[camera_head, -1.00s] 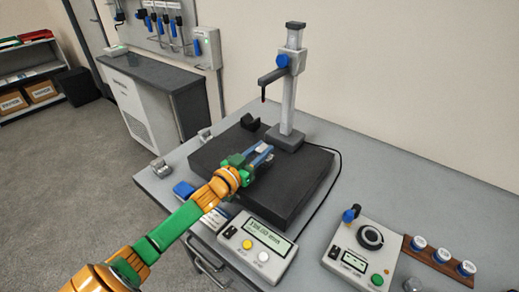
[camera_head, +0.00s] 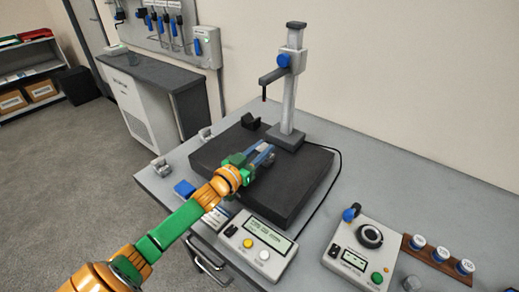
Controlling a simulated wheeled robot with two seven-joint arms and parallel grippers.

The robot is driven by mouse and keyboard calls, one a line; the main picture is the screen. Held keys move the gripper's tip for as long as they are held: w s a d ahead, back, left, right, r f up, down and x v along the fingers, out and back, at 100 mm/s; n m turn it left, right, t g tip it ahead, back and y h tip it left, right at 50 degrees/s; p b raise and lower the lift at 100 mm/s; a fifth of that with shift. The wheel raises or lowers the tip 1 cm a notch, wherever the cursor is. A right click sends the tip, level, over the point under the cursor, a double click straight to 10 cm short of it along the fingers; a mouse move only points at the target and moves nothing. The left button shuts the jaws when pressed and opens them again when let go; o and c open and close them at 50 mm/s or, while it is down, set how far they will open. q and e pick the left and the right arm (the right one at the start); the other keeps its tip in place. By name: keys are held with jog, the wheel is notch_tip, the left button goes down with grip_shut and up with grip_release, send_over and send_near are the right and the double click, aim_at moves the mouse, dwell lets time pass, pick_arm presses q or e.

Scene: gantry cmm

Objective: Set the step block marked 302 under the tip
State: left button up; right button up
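The height gauge (camera_head: 289,100) stands at the back of the dark granite plate (camera_head: 285,190). Its dark tip (camera_head: 264,93) hangs down from the arm that reaches left, above the plate. My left gripper (camera_head: 265,156) is low over the plate, in front of the tip. A small light grey metal block (camera_head: 265,147) shows at its fingertips. The fingers appear to be around the block, but whether they press on it is too small to tell. No number can be read on the block. My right gripper is not in view.
A dark V-shaped block (camera_head: 250,122) sits at the plate's back left. Small metal blocks (camera_head: 160,168) stand on the table's left edge. A display box (camera_head: 257,245), a control box (camera_head: 360,250) and a wooden rack (camera_head: 438,258) of round pieces stand in front and right.

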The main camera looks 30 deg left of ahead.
aim_at(258, 153)
pick_arm(q)
jog(key=o, duration=0.5)
jog(key=shift+s+d+f, duration=0.15)
jog(key=shift+s+f, duration=0.15)
jog(key=s, duration=0.4)
jog(key=s+a, duration=0.1)
jog(key=s, duration=0.1)
jog(key=shift+s+r, duration=0.3)
jog(key=shift+w, duration=0.1)
jog(key=shift+d, duration=0.1)
